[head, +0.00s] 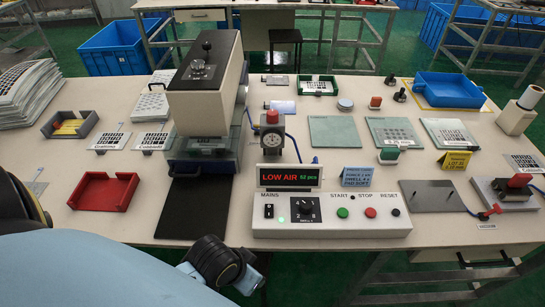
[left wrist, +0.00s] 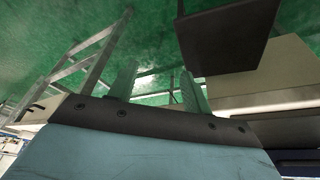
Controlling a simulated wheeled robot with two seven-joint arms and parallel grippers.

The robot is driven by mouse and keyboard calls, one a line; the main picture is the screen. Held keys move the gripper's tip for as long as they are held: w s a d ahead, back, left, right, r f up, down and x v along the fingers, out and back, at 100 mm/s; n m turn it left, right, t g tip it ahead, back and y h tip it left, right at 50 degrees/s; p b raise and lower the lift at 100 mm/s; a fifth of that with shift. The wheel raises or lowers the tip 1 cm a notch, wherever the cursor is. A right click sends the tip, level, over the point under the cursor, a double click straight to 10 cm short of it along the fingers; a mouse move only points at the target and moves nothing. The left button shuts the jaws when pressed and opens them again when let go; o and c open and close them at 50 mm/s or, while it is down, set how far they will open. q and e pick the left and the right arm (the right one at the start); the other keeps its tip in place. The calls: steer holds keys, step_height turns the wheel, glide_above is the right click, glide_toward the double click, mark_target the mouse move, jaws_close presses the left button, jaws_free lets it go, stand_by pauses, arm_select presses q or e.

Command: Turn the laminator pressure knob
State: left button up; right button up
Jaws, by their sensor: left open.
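The laminator press (head: 203,105) stands left of centre on the table, a tall beige and black unit. A silver knob with a black handle (head: 198,69) sits on its top. Beside it, a round gauge (head: 272,141) carries a red cap (head: 271,118). The control box (head: 332,215) has a black dwell dial (head: 305,209) and a display reading LOW AIR. My left arm comes in at the lower left of the head view. My left gripper (left wrist: 157,88) is open and empty in the left wrist view, away from the knobs. My right gripper is out of view.
A black plate (head: 185,207) extends in front of the press. A red tray (head: 104,191) lies to its left, a grey bin (head: 70,124) behind. Green plates (head: 334,132), a blue tray (head: 448,90) and a red-handled device (head: 517,185) occupy the right. Green floor (left wrist: 165,50) shows in the wrist view.

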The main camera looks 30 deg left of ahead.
arm_select(q)
steer(key=w+d+r+n+t+h, duration=0.3)
steer(key=w+r+n+t, duration=0.5)
steer(key=r, duration=0.3)
steer(key=w+d+r+n+t+h, duration=0.2)
steer(key=w+d+r+n+t, duration=0.25)
steer(key=w+r+n, duration=0.4)
steer(key=w+a+r+n+t+y, duration=0.4)
steer(key=a+r+n+y, duration=0.15)
steer(key=n, duration=0.45)
steer(key=n+g+y, duration=0.5)
steer(key=n+y, duration=0.6)
steer(key=n, duration=0.6)
glide_toward(273, 116)
steer(key=shift+s+d+r+h, duration=0.25)
steer(key=shift+s+d+r, duration=0.15)
steer(key=shift+s+d, duration=0.25)
steer(key=shift+w+a+f+n+g, duration=0.15)
steer(key=shift+a+n+g, duration=0.15)
steer(key=shift+n, duration=0.15)
steer(key=shift+w+a, duration=0.25)
steer(key=x, duration=1.2)
